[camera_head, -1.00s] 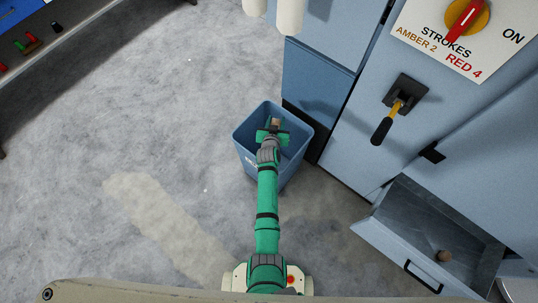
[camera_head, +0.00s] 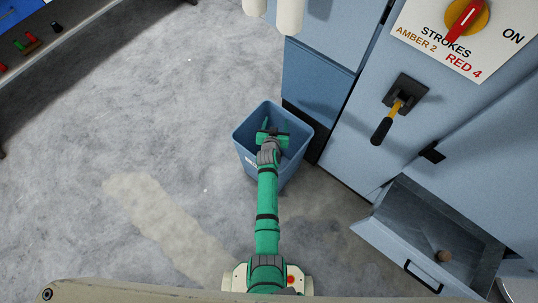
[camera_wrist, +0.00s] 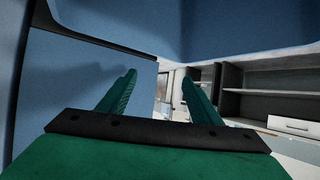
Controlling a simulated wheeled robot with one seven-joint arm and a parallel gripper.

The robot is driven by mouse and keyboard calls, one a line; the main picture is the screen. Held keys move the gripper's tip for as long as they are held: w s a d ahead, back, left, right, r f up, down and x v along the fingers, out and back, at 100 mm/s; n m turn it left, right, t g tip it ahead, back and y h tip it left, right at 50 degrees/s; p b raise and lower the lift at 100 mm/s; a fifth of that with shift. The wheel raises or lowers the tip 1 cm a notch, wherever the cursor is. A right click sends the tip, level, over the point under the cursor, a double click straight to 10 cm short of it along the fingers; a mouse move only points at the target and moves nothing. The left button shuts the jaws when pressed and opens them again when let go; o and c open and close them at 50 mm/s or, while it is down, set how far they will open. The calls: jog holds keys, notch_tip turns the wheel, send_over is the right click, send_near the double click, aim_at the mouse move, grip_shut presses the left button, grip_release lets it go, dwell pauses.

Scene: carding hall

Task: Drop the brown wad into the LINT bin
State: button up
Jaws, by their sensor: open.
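The blue bin (camera_head: 243,145) stands on the floor at the middle of the head view. White lettering on its front is mostly hidden by my arm, so I cannot read it. My gripper (camera_head: 274,127) is over the bin's mouth, with its fingers spread. In the wrist view my gripper (camera_wrist: 160,82) shows two green fingers apart with nothing between them. No brown wad shows in the gripper or in the visible part of the bin; much of the bin's inside is hidden. A separate brown lump (camera_head: 444,256) lies in an open drawer (camera_head: 395,255) at the lower right.
A blue machine cabinet (camera_head: 320,85) stands close behind the bin. A panel at the right carries a red switch (camera_head: 466,20) and a black-and-yellow lever (camera_head: 388,122). A bench with coloured controls (camera_head: 32,42) is at the upper left. The floor left of the bin is clear.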

jog(key=d+v, duration=0.1)
jog(key=v, duration=0.9)
jog(key=shift+s+a, duration=0.2)
jog(key=shift+a, duration=0.3)
